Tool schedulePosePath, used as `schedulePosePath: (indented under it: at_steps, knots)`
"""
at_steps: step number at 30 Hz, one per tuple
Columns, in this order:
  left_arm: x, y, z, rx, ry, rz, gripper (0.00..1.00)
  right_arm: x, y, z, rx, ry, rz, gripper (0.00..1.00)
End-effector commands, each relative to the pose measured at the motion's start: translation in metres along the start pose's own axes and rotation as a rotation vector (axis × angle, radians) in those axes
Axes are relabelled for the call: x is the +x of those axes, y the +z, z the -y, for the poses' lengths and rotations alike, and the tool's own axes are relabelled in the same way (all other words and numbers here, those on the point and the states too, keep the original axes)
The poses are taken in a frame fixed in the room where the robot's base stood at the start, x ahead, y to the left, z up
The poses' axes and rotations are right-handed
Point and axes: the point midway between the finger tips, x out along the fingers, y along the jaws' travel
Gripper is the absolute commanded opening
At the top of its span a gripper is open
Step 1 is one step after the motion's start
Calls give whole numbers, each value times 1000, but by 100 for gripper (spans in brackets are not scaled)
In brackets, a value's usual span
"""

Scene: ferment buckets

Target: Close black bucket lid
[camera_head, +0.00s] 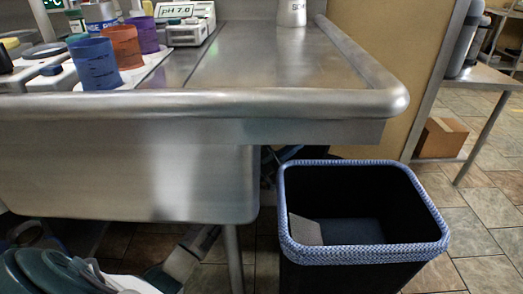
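A black bucket (350,277) with a blue braided rim stands on the floor at the lower right, beside the metal sink table. Its top is open, and I look down into its dark inside. A pale flat piece (305,230) leans inside near its left wall. I cannot make out a lid on it. Neither of my grippers can be made out in this view.
The steel table (300,60) overhangs the floor left of the bucket. Blue, orange and purple cups (97,64) and a pH meter (186,22) stand on it. Dark teal rounded shapes (40,272) fill the lower left. Tiled floor (475,225) is clear at right.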

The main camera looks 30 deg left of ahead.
Motion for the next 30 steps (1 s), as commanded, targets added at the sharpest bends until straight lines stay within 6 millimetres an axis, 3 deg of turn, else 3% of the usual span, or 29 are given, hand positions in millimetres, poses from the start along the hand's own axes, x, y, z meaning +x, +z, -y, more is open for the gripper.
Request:
schedulePosePath:
  at_steps: [8, 21, 30]
  knots:
    - [-5, 0, 0, 0, 0, 1, 0, 1, 0, 0, 0, 1, -1, 100]
    - [-84, 0, 0, -1, 0, 4, 0, 10, -2, 0, 10, -13, 1, 100]
    - [-108, 0, 0, 0, 0, 0, 0, 8, -1, 0, 13, -19, 12, 100]
